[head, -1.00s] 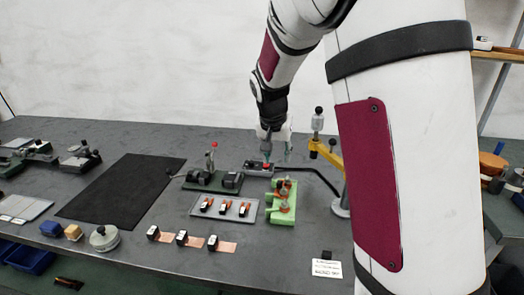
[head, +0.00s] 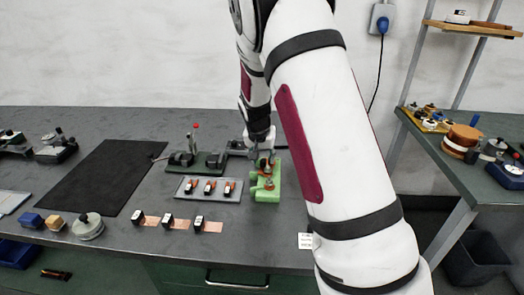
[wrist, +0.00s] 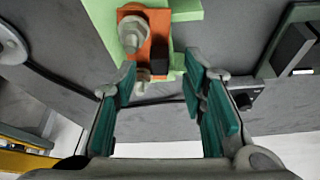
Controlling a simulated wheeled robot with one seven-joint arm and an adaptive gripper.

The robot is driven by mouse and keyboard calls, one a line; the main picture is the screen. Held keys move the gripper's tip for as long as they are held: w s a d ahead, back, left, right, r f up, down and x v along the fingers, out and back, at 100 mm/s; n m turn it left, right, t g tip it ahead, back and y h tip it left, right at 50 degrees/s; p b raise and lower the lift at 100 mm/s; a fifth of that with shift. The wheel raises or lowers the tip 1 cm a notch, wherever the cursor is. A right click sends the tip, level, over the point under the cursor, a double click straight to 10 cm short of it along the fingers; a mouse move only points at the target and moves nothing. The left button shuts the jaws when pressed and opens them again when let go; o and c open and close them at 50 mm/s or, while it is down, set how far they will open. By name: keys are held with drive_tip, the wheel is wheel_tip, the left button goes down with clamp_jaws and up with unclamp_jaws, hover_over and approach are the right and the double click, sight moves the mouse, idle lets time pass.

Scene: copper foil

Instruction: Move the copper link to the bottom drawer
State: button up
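A copper-orange plate (wrist: 158,35) with bolts and a small black block on it lies on a light green fixture (wrist: 187,12), likely the copper link. In the head view the green fixture (head: 267,188) stands on the bench, right of the grey tray. My gripper (head: 262,150) is above the fixture's far end. In the wrist view my gripper (wrist: 161,75) is open, its teal-padded fingers apart, with the plate's near end and black block between or just beyond the tips; contact cannot be told. A green drawer front with a handle (head: 237,285) shows at the bottom edge; no lower drawer is visible.
A grey tray (head: 193,198) holds several small black-and-orange parts. Copper strips (head: 212,227) with black pieces lie in front. A dark mat (head: 97,180) lies at left. A dark green clamp fixture (head: 190,162) stands behind the tray. A side bench (head: 463,170) stands at right.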

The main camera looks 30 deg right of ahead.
drive_tip(key=shift+w+d+f, duration=0.1)
drive_tip(key=shift+f, duration=0.2)
clamp_jaws()
drive_tip(key=shift+w+a+r+b, duration=0.1)
drive_tip(key=shift+w+a+b, duration=0.35)
drive_tip(key=shift+w+a, duration=0.55)
idle(1.0)
wheel_tip(320, 180, up, 7)
drive_tip(key=p, duration=0.2)
drive_tip(key=shift+p, duration=0.35)
idle(0.8)
